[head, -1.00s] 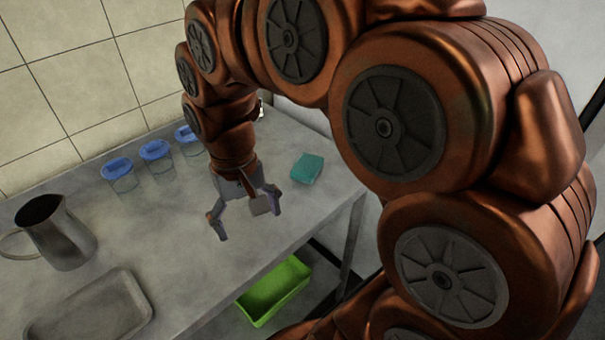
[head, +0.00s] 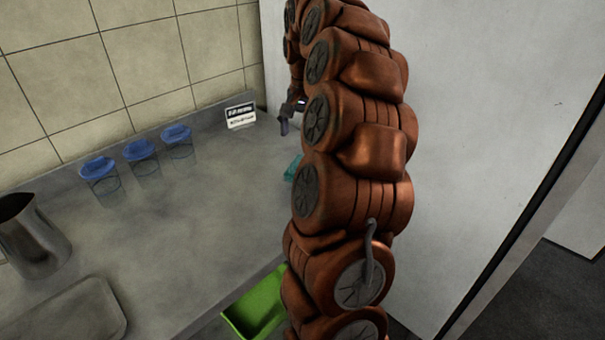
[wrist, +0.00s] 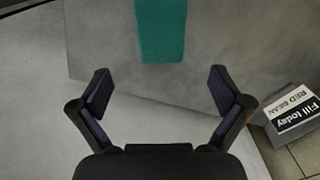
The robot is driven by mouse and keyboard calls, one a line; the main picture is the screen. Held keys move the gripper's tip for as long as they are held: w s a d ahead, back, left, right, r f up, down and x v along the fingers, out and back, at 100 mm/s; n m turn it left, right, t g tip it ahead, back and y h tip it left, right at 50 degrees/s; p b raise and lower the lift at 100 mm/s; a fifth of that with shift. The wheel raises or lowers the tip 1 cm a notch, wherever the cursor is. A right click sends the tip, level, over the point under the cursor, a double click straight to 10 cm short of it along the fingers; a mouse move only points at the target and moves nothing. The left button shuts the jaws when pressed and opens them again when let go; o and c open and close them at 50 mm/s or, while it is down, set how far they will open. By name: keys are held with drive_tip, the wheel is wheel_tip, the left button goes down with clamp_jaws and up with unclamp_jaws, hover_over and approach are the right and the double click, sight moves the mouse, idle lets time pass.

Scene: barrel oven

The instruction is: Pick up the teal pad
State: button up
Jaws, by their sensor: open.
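The teal pad (wrist: 161,30) lies on the grey metal table, at the top middle of the wrist view, cut off by the frame's top edge. In the head view only a small part of the pad (head: 293,168) shows; my arm hides the rest. My gripper (wrist: 159,92) is open and empty, its two fingers apart. The pad lies beyond the fingertips in the wrist view, in line with the gap between them. In the head view my gripper (head: 284,122) is mostly hidden by my arm, with one finger showing.
Several blue-lidded clear containers (head: 140,150) stand along the back of the table. A small printed sign (head: 240,116) is in the back corner. A metal jug (head: 30,237) and a tray (head: 75,315) are at left. A green bin (head: 257,306) sits below the table edge.

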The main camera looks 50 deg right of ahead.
drive_tip(key=shift+w+f+p, duration=0.1)
drive_tip(key=shift+f+p, duration=0.35)
drive_tip(key=shift+f, duration=3.4)
drive_tip(key=shift+c, duration=0.4)
drive_tip(key=c, duration=1.1)
drive_tip(key=shift+c, duration=0.2)
drive_tip(key=shift+r, duration=0.15)
drive_tip(key=shift+r, duration=1.1)
drive_tip(key=shift+r+b, duration=0.3)
drive_tip(key=shift+r, duration=0.25)
drive_tip(key=s+a, duration=0.3)
drive_tip(key=a, duration=0.1)
drive_tip(key=s+a+r+b, duration=0.1)
drive_tip(key=s+a, duration=0.2)
drive_tip(key=s, duration=0.1)
drive_tip(key=s+a+b, duration=0.1)
drive_tip(key=s+a, duration=0.3)
drive_tip(key=shift+a+r, duration=0.25)
drive_tip(key=shift+a, duration=0.1)
